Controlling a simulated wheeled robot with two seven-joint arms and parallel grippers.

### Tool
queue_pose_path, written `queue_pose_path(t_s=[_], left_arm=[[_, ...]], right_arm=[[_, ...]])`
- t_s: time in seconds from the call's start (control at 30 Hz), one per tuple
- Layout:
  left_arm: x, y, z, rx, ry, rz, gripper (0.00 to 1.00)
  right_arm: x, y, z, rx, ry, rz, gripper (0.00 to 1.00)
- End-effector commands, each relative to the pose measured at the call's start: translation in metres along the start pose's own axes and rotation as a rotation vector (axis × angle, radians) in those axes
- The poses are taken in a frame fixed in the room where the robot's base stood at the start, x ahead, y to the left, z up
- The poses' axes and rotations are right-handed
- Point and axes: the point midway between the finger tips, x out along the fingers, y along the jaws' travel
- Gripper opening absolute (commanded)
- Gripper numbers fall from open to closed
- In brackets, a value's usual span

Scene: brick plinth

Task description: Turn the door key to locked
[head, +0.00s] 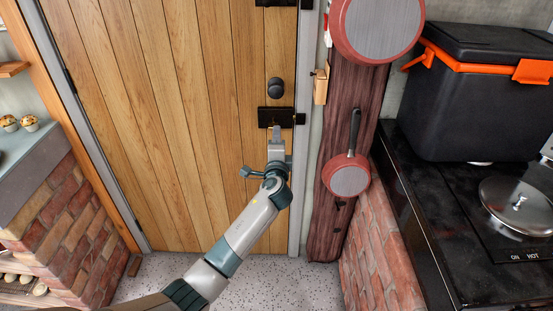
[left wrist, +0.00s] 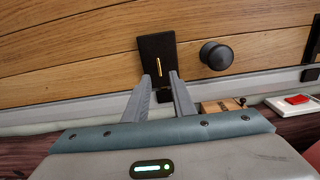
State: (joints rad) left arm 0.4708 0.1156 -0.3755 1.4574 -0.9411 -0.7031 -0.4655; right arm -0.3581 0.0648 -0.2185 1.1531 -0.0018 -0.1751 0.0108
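The wooden door (head: 150,120) fills the left and middle of the head view. A black lock plate (head: 262,117) sits on it below a round black knob (head: 276,88). In the left wrist view a thin brass key (left wrist: 157,67) shows on the black lock plate (left wrist: 152,45), with the knob (left wrist: 217,56) to the right. My left gripper (head: 276,129) is at the lower edge of the plate. In the left wrist view its fingers (left wrist: 160,76) are apart, with the key just beyond and between the tips. The key is hidden in the head view. My right gripper is not in view.
Right of the door, a wooden board (head: 345,120) carries two hanging red pans (head: 378,25) (head: 348,176). A brick plinth (head: 50,220) is at left.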

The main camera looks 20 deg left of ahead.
Motion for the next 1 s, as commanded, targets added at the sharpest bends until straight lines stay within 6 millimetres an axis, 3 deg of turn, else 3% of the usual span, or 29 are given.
queue_pose_path(t_s=[0.3, 0.5, 0.7, 1.0], left_arm=[[-0.062, 0.002, -0.001, -0.002, 0.003, 0.001, 0.23], [-0.09, 0.002, -0.001, 0.0, 0.002, 0.001, 0.23], [-0.102, 0.001, -0.001, 0.0, 0.001, 0.001, 0.23], [-0.103, 0.0, -0.001, 0.0, 0.001, 0.001, 0.23]], right_arm=[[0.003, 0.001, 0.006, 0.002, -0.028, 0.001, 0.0], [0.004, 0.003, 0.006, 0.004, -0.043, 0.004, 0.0], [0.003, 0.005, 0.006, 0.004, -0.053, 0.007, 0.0], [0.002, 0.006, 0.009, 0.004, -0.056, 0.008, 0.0]])
